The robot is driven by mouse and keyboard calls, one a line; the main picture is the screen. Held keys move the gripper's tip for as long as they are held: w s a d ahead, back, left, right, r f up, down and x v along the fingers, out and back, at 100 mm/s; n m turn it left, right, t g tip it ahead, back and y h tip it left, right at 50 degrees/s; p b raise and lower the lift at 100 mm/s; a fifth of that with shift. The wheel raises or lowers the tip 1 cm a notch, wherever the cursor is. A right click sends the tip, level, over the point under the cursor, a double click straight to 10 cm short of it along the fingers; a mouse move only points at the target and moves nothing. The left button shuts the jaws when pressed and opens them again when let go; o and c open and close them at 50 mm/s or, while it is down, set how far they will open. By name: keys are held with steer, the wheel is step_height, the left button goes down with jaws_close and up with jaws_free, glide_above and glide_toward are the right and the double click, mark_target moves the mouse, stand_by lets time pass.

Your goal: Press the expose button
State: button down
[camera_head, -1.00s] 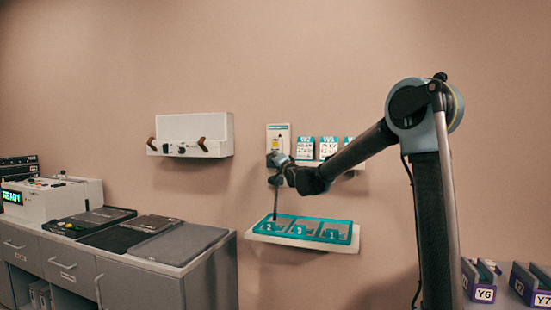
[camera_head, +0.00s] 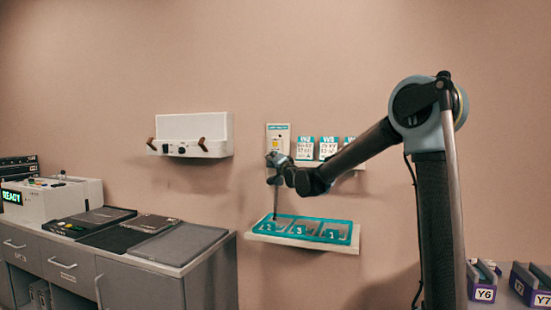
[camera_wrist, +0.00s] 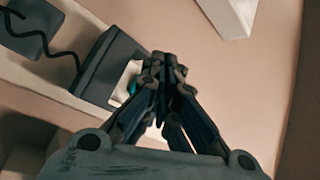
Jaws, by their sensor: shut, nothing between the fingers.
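No button in view has a legible expose label. A console (camera_head: 62,200) at the far left has a lit READY display (camera_head: 12,197) and small controls on top. A white wall panel (camera_head: 279,130) with a teal header and a small yellow spot (camera_head: 275,143) hangs at centre. My gripper (camera_head: 271,160) is in front of the lower part of this panel, which it partly hides. In the wrist view my gripper (camera_wrist: 163,62) is shut and empty. A dark grey box (camera_wrist: 108,68) with a pale face and a bit of teal lies just beyond its fingertips. Contact cannot be told.
A shelf (camera_head: 262,236) with teal numbered trays is below my gripper; a thin dark rod reaches down to it. Cards (camera_head: 304,147) stand right of the panel. A white wall box (camera_head: 193,128) hangs left. Grey cabinets (camera_head: 140,290) fill the lower left; purple holders (camera_head: 483,293) stand lower right.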

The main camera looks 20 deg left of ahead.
steer(key=shift+s+a, duration=0.2)
steer(key=shift+s, duration=2.3)
